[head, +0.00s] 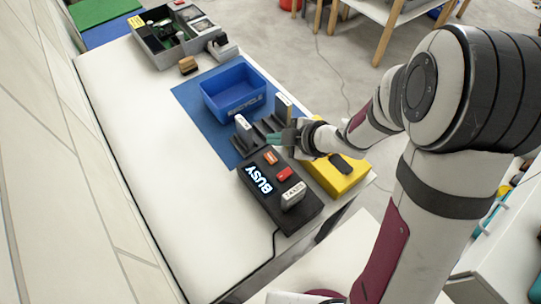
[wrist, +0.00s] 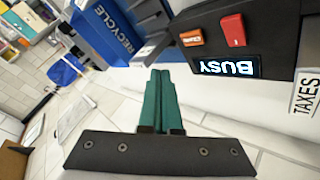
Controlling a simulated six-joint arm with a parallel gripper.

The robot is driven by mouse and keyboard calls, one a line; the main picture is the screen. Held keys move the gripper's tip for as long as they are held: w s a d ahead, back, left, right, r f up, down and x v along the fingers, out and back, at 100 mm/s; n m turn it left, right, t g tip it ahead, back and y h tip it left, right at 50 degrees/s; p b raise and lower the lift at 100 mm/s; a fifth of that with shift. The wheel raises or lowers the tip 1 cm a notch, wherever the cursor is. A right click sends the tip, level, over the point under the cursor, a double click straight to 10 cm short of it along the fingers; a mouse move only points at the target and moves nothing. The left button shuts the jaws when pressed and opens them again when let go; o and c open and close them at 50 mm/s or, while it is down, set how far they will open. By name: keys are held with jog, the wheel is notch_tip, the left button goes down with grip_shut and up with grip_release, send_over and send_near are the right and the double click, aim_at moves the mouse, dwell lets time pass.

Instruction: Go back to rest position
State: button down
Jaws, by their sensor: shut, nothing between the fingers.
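My gripper (head: 276,139) reaches in from the right over the front of the white table, beside the black button panel. In the wrist view its two green fingers (wrist: 160,100) lie together with nothing between them. My arm comes down from the upper right in the head view.
A black panel (head: 260,203) has a lit "BUSY" display, an orange and a red button (head: 284,174), and a "TAXES" block (head: 293,195). A blue "RECYCLE" bin (head: 233,92), dark holders and a yellow box (head: 338,178) are close by. The table's left side (head: 150,130) is clear.

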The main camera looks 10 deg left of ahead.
jog(key=w+d+r+m+t+h, duration=0.1)
jog(key=d+r+m+t+h, duration=0.1)
jog(key=d+r+m+h, duration=0.25)
jog(key=w+d+r+m+t+h, duration=0.1)
jog(key=d+r+m+h, duration=0.15)
jog(key=d+m, duration=0.4)
jog(key=s+d+m+g+h, duration=0.2)
jog(key=s+d+m+h, duration=0.15)
jog(key=s+d, duration=0.3)
jog(key=s+a+r+m+g+y, duration=0.1)
jog(key=s+m, duration=0.4)
jog(key=s, duration=0.5)
jog(key=s+a+r+m+g+y, duration=0.2)
jog(key=s+a+m+g, duration=0.3)
jog(key=s, duration=0.5)
jog(key=shift+s+m+y, duration=0.15)
jog(key=shift+m+y, duration=0.6)
